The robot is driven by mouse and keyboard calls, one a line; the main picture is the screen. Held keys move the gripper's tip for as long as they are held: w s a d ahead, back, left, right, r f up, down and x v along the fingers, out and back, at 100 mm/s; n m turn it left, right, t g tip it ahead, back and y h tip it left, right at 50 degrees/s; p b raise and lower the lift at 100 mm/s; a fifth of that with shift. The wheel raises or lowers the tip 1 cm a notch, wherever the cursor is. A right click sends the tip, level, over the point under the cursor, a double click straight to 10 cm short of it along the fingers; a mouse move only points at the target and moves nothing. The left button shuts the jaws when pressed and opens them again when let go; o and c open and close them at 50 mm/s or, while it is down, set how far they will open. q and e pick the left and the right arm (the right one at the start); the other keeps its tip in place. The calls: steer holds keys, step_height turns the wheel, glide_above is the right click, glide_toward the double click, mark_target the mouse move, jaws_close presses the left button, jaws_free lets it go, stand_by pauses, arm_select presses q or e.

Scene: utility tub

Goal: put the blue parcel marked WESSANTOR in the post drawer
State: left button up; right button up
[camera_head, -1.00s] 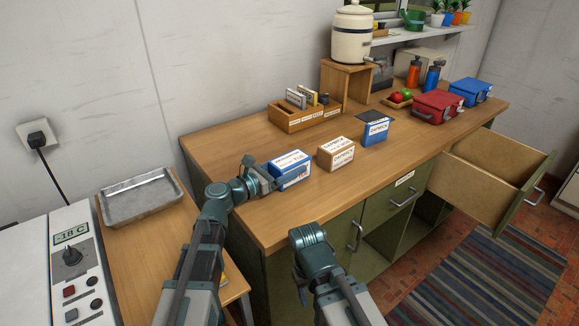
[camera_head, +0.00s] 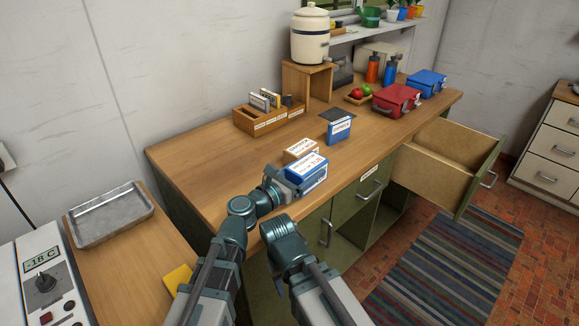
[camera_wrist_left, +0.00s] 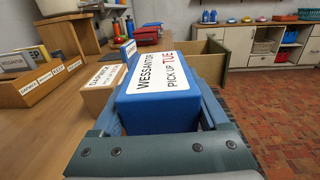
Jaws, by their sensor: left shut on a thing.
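My left gripper (camera_head: 290,186) is shut on the blue parcel (camera_head: 312,180) with a white label. In the left wrist view the parcel (camera_wrist_left: 165,105) lies between the fingers and its label reads WESSANTOR, PICK UP TUE. It is held above the counter's front part, in front of the brown box. A wooden drawer (camera_head: 432,160) stands pulled out at the counter's right end, open at the top and seemingly empty; its front label is not visible. It also shows in the left wrist view (camera_wrist_left: 203,60).
On the counter (camera_head: 195,160) are a brown box (camera_head: 299,147), another blue box (camera_head: 339,131), a wooden organizer (camera_head: 262,121), a fruit tray (camera_head: 356,98), and red (camera_head: 397,101) and blue cases (camera_head: 427,83). A closed labelled drawer (camera_head: 369,190) is in the cabinet front.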

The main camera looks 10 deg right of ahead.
mark_target(312, 164)
arm_select(q)
steer(key=shift+s+d+r, duration=0.1)
steer(key=shift+s+d, duration=0.15)
steer(key=shift+d, duration=0.35)
step_height(312, 164, up, 10)
steer(key=p, duration=1)
steer(key=shift+r, duration=0.15)
